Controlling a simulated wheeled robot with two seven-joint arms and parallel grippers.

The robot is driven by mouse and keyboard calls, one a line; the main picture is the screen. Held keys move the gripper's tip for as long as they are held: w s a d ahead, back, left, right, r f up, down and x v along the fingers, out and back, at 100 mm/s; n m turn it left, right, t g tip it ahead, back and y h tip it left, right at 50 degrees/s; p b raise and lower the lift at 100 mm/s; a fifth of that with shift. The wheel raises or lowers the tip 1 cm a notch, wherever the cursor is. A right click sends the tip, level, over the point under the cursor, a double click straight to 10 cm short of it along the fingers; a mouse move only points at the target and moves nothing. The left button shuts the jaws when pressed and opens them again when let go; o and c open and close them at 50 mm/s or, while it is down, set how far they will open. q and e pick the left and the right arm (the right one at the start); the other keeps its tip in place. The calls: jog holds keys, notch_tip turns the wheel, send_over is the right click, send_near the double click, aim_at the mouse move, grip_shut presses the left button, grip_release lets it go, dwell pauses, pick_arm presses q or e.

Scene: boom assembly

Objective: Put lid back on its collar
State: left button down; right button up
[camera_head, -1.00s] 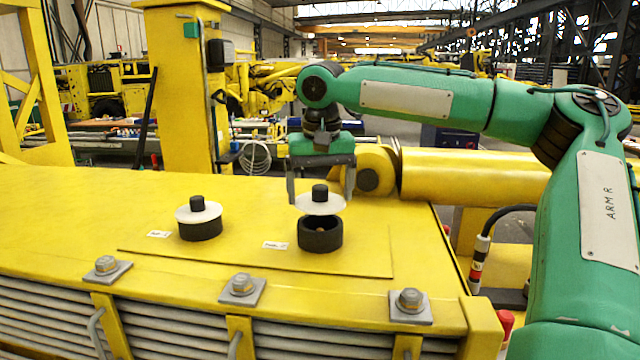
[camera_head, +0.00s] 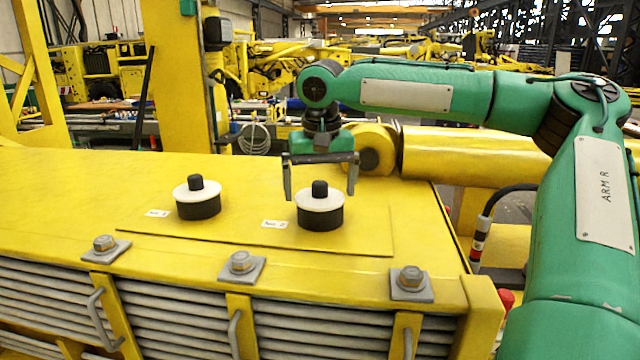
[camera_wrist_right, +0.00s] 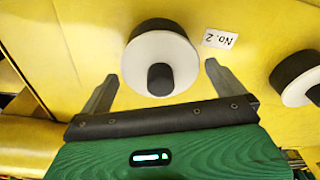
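The right lid (camera_head: 320,199), a white disc with a black knob, sits on its black collar (camera_head: 320,218) beside a small label. It looks level in the head view. My right gripper (camera_head: 320,196) is open above and behind it, its fingers spread wide on both sides of the knob and apart from it. In the right wrist view the lid (camera_wrist_right: 160,50) and its knob lie ahead between the open fingers (camera_wrist_right: 158,80), with the collar partly hidden behind the lid. My left gripper is not in view.
A second collar (camera_head: 199,208) with its own white lid (camera_head: 197,190) stands to the left. Both are on a yellow deck (camera_head: 80,195). Bolts on grey plates (camera_head: 240,264) line the front edge. A yellow cylinder (camera_head: 470,174) lies behind at the right.

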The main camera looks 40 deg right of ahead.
jog(key=shift+r, duration=0.1)
jog(key=shift+r+b, duration=0.3)
jog(key=shift+b, duration=0.05)
notch_tip(320, 180, up, 13)
jog(key=s+b, duration=0.1)
jog(key=b, duration=0.2)
jog(key=shift+s+a+b, duration=0.2)
jog(key=shift+a+b, duration=0.1)
jog(key=shift+a, duration=0.15)
jog(key=shift+f, duration=0.15)
